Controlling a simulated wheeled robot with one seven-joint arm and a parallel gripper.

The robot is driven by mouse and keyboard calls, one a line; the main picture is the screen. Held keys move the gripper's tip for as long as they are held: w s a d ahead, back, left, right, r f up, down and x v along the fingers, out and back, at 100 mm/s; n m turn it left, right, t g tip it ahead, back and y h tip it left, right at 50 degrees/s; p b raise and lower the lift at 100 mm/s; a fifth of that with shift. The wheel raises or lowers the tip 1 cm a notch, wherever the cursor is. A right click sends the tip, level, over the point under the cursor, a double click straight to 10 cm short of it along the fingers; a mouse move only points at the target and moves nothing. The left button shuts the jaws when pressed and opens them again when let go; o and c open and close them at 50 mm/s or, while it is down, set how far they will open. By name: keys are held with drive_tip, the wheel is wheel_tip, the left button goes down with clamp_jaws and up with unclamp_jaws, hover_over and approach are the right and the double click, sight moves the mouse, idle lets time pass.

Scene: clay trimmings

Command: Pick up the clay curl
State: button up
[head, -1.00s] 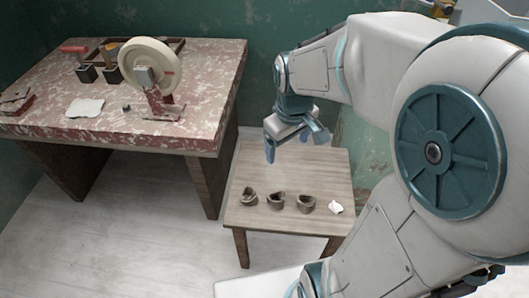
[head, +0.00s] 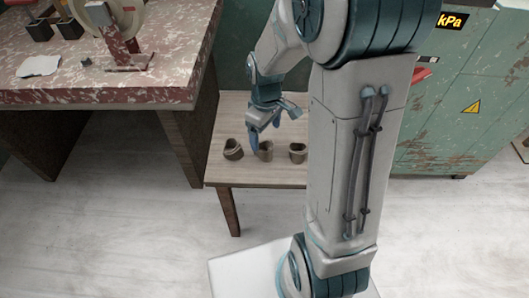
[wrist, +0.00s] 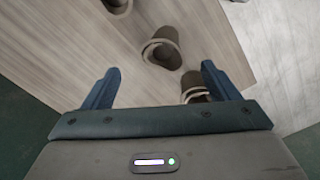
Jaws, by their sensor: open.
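Three brown clay curls stand in a row on a small wooden table: the left curl (head: 233,149), the middle curl (head: 265,152) and the right curl (head: 298,153). In the wrist view one curl (wrist: 162,50) shows between and beyond my open fingers (wrist: 160,68). Another curl (wrist: 194,86) is near the right finger and partly hidden by the gripper body. A third (wrist: 118,4) is cut off at the top edge.
The small table (head: 262,177) has bare wood in front of the curls. A larger red-mottled table (head: 100,97) stands close on the left, with a white scrap (head: 39,66) and a wheel device (head: 125,45). A green cabinet (head: 445,110) stands on the right.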

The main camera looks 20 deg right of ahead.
sight(265, 145)
wheel_tip(265, 145, down, 7)
drive_tip(key=b, duration=0.2)
drive_tip(key=shift+s+a+f+b, duration=0.1)
drive_tip(key=shift+f+b, duration=0.1)
drive_tip(key=shift+b, duration=0.1)
drive_tip(key=shift+r, duration=0.1)
drive_tip(key=c, duration=1.1)
